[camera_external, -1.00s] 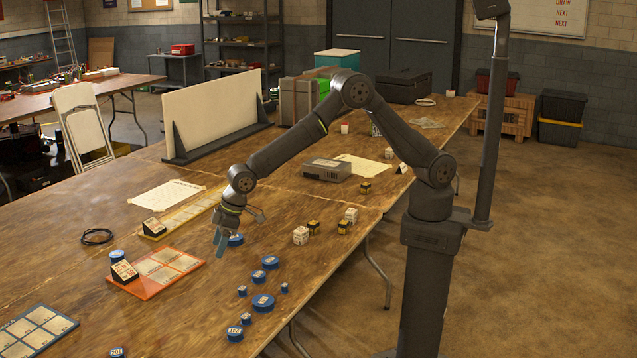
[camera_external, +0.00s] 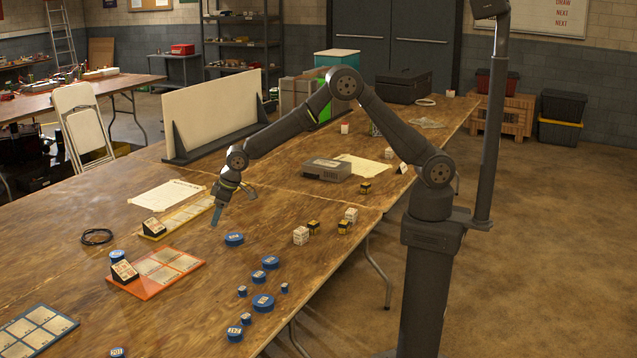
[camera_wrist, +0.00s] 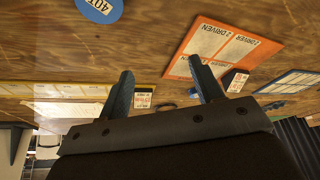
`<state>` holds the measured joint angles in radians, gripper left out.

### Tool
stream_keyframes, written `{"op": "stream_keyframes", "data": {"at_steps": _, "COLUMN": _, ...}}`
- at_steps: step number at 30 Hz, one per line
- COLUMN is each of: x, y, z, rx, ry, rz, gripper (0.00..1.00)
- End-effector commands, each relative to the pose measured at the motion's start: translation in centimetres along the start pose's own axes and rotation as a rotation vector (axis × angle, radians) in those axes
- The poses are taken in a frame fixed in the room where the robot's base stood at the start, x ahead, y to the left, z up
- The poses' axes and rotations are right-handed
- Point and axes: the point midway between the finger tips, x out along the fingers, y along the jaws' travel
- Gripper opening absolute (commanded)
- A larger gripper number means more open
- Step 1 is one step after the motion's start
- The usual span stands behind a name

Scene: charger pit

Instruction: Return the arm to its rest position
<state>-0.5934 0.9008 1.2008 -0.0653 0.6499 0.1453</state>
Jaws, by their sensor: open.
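My gripper (camera_external: 232,206) is open and empty, raised above the wooden table near the yellow-edged board. In the wrist view its two blue-grey fingers (camera_wrist: 160,92) stand apart with nothing between them. A blue disc (camera_external: 234,239) lies on the table just below and to the right of the gripper; a blue disc marked 401 (camera_wrist: 100,8) shows at the top of the wrist view. My arm reaches left over the table from its base at the right.
An orange board (camera_external: 155,274) and a yellow-edged board (camera_external: 190,214) lie near the gripper. Several blue discs (camera_external: 263,303) lie toward the front edge. Small white and yellow-black boxes (camera_external: 301,236) and a grey case (camera_external: 326,169) stand to the right. A white panel (camera_external: 212,112) stands behind.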

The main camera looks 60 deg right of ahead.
Motion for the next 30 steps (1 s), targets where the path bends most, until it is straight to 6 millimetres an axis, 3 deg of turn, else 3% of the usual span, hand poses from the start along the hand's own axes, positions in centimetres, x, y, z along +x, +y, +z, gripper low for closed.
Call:
{"op": "stream_keyframes", "data": {"at_steps": 21, "x": -0.2, "y": 14.6, "z": 0.6, "rx": 0.196, "ry": -0.001, "rz": 0.081, "gripper": 0.6}}
{"op": "stream_keyframes", "data": {"at_steps": 30, "x": -0.5, "y": 19.2, "z": 1.4, "rx": 0.259, "ry": -0.001, "rz": 0.107, "gripper": 0.6}}
